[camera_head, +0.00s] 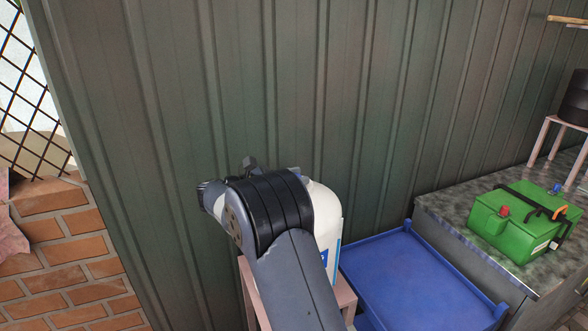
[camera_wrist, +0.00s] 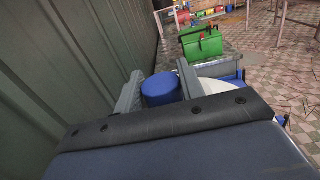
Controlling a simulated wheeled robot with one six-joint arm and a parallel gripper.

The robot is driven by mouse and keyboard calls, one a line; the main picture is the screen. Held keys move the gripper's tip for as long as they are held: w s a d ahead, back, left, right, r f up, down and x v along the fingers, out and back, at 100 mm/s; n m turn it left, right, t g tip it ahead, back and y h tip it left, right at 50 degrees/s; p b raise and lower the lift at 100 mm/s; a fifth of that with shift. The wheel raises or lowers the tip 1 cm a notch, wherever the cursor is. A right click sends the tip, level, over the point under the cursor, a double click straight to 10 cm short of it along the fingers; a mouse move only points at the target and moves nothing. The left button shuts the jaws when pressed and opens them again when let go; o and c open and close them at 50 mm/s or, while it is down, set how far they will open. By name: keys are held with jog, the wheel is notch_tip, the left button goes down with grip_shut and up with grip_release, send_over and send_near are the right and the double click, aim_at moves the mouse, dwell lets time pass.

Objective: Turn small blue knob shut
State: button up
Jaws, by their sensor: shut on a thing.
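The small blue knob (camera_wrist: 160,90) shows in the wrist view as a round blue cap. My gripper (camera_wrist: 159,88) has one finger on each side of it and is shut on it. The knob sits over a white container; part of its white top shows beside my gripper in the wrist view. In the head view the white container (camera_head: 327,222) stands upright behind my arm, on a pinkish stand (camera_head: 343,293). My gripper and the knob are hidden behind my arm in the head view.
A corrugated dark green wall (camera_head: 370,110) rises close behind the container. A blue tray (camera_head: 420,285) lies to the right. A green box (camera_head: 520,222) with a red cap stands on a stone-topped counter (camera_head: 450,222) further right. Brickwork (camera_head: 70,250) is at the left.

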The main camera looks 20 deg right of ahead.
jog(key=shift+m+g, duration=0.3)
jog(key=shift+g, duration=0.2)
jog(key=o, duration=1)
jog(key=shift+a, duration=0.1)
jog(key=a+b, duration=0.2)
jog(key=a, duration=0.8)
jog(key=shift+w+a, duration=0.1)
jog(key=shift+a, duration=0.25)
jog(key=shift+d, duration=0.1)
